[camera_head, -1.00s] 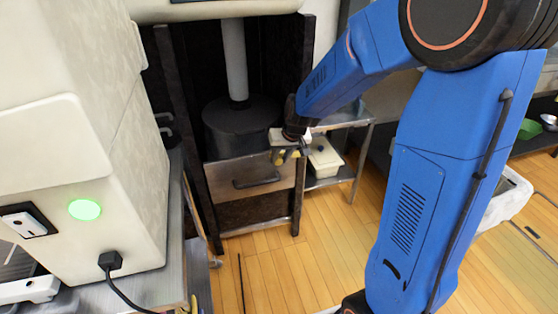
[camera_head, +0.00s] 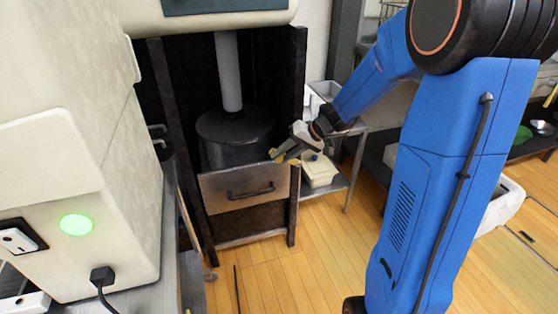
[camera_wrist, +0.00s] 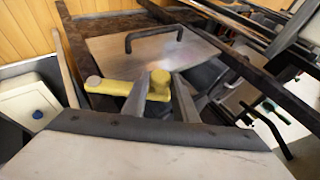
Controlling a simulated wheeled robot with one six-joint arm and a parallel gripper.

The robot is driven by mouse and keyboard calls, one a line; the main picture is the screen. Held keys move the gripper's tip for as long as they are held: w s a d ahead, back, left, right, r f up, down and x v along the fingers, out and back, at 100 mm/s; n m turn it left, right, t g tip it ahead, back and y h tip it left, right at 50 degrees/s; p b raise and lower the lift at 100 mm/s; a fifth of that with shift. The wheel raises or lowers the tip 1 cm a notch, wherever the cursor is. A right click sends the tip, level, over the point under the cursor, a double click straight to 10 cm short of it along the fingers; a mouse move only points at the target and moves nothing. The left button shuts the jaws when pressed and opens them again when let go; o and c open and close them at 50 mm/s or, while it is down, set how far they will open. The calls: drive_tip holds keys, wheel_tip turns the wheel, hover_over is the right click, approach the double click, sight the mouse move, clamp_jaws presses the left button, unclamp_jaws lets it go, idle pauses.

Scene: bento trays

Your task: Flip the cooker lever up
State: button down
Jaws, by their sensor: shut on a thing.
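The cooker is a dark cabinet holding a dark round pot (camera_head: 236,140), with a metal front panel (camera_head: 228,187) and a black handle. A small yellow lever (camera_head: 277,155) shows at the panel's upper right corner. My gripper (camera_head: 288,149) reaches it from the right, tilted. In the wrist view, the yellow lever (camera_wrist: 108,86) runs sideways below the metal panel (camera_wrist: 150,53). My gripper (camera_wrist: 161,92) has its fingers on either side of the lever's knobbed end, shut on it. The fingers hide part of the lever.
A white machine with a green light (camera_head: 77,224) stands close on the left. A metal shelf with a white lidded container (camera_head: 319,172) stands right of the cooker. The wooden floor (camera_head: 300,265) in front is clear except for a thin dark rod (camera_head: 237,288).

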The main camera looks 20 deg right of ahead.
drive_tip(key=d+r+m+t+y, duration=0.2)
drive_tip(key=d+m+y, duration=0.1)
drive_tip(key=d+y, duration=0.6)
drive_tip(key=shift+d, duration=0.35)
drive_tip(key=shift+s+r+y, duration=0.1)
drive_tip(key=shift+y, duration=0.2)
drive_tip(key=c, duration=1.4)
unclamp_jaws()
drive_tip(key=shift+d, duration=0.1)
drive_tip(key=shift+c, duration=0.2)
drive_tip(key=v, duration=1.7)
drive_tip(key=shift+d, duration=0.15)
drive_tip(key=shift+s, duration=0.1)
